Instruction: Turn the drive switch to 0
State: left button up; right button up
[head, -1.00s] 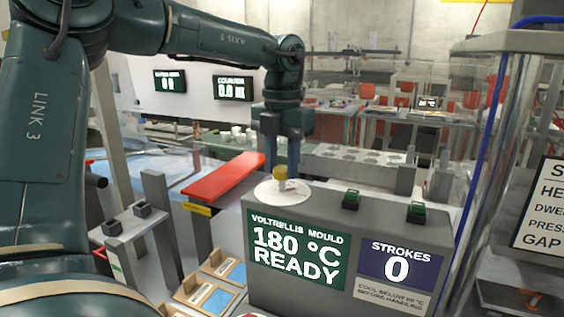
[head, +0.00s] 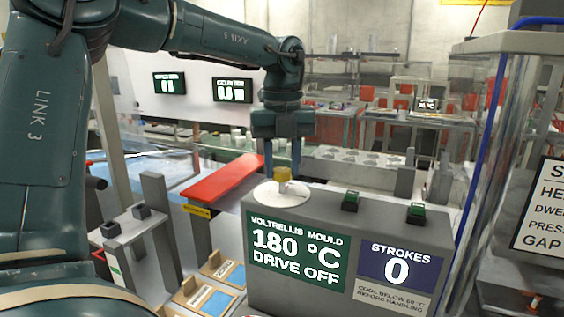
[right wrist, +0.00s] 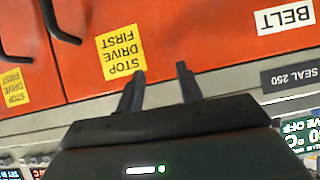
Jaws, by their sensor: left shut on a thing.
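The dial's marks are too small to read. My left gripper (head: 282,168) points down from above and is shut on the knob. The box's green screen (head: 296,250) reads "VOLTRELLIS MOULD 180 °C DRIVE OFF". My right gripper (right wrist: 160,70) is open and empty in the right wrist view, in front of an orange panel with yellow "STOP DRIVE FIRST" labels (right wrist: 122,53).
Two green buttons (head: 351,201) stand on the box, right of the dial. A blue screen (head: 397,266) reads "STROKES 0". A red bar (head: 222,178) lies left of the dial. A clear guard (head: 490,130) rises at the right.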

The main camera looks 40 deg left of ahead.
aim_at(282, 170)
pick_arm(q)
jog(key=shift+r+n, duration=0.1)
jog(key=shift+n, duration=0.3)
jog(key=o, duration=1)
jog(key=shift+c, duration=0.2)
notch_tip(282, 170, up, 13)
jog(key=p, duration=0.1)
jog(key=shift+p, duration=0.35)
